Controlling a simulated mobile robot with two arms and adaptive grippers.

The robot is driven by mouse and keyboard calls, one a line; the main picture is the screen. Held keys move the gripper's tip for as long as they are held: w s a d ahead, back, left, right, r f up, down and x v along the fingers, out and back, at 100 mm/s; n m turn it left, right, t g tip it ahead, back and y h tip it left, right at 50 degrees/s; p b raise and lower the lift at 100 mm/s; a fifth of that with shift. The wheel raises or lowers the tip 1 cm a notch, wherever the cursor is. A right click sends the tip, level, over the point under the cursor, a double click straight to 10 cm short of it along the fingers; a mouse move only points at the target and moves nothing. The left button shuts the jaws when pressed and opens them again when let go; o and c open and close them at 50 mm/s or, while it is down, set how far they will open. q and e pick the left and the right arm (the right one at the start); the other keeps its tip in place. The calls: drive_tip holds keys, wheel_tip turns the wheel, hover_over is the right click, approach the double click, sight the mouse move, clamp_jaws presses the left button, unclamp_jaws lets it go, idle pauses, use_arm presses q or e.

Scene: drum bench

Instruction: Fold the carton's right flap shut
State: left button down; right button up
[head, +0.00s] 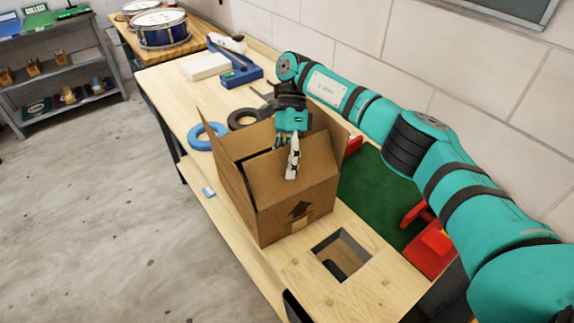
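The brown cardboard carton (285,215) stands on the wooden bench, with an up-arrow print on its near side. Its left flap (228,160) stands up and leans outward. A flap on the right side (318,158) slopes over the top beside my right gripper, and another flap shows upright behind it. My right gripper (292,172) points down over the carton's top, its fingers against or just in front of the sloping flap; I cannot tell whether they touch. Its fingers look close together, but their opening is unclear. The gripper and flaps hide the carton's inside. My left gripper is out of view.
A blue tape roll (208,136) and a black roll (242,119) lie behind the carton. A green mat (375,195) and red tool parts (432,248) lie right of it. The bench has a square cutout (342,256) in front. Drums (162,28) stand far back.

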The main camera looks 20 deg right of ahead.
sight(287, 165)
wheel_tip(287, 165, up, 10)
idle(0.7)
